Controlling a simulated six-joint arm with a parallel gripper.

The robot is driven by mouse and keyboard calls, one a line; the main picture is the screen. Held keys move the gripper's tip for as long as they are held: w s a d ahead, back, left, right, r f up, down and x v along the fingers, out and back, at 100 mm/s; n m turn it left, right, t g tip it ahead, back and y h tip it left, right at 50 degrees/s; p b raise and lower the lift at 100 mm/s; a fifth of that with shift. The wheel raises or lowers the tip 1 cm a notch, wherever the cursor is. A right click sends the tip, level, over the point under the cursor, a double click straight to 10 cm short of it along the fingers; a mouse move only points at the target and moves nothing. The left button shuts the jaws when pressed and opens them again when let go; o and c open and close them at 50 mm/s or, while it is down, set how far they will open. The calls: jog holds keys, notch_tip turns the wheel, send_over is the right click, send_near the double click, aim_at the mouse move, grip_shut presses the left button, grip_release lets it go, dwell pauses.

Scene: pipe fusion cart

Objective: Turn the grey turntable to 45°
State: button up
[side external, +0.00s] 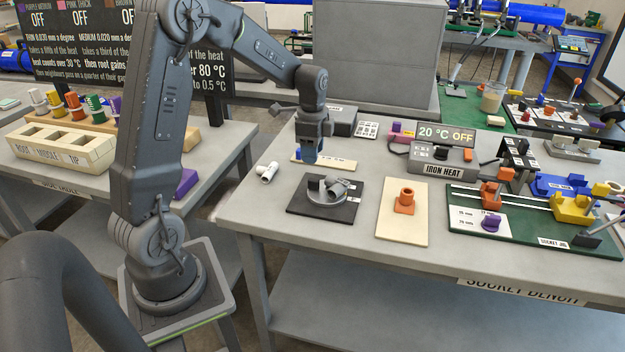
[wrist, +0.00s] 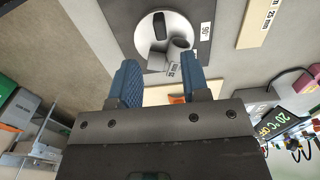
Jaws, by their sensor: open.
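The grey turntable (side external: 327,191) sits on a dark square plate (side external: 348,210) on the bench, with grey pipe-like pieces standing on its top. In the wrist view the turntable (wrist: 168,38) lies past my fingertips, with a "90°" label beside it on the plate; its present angle cannot be read. My gripper (side external: 309,155) points down, above and behind the turntable in the side view, apart from it. In the wrist view its two blue fingers (wrist: 160,88) are apart with nothing held between them.
A white pipe fitting (side external: 267,172) lies left of the plate. An orange fitting (side external: 404,200) stands on a cream board (side external: 401,228) to the right. The iron heater (side external: 443,157), showing 20 °C OFF, and the green socket jig (side external: 520,232) are farther right. The bench front is clear.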

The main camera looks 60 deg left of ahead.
aim_at(312, 179)
notch_tip(312, 179, down, 9)
jog(key=shift+f, duration=0.1)
jog(key=shift+c, duration=0.2)
grip_shut()
dwell(0.4)
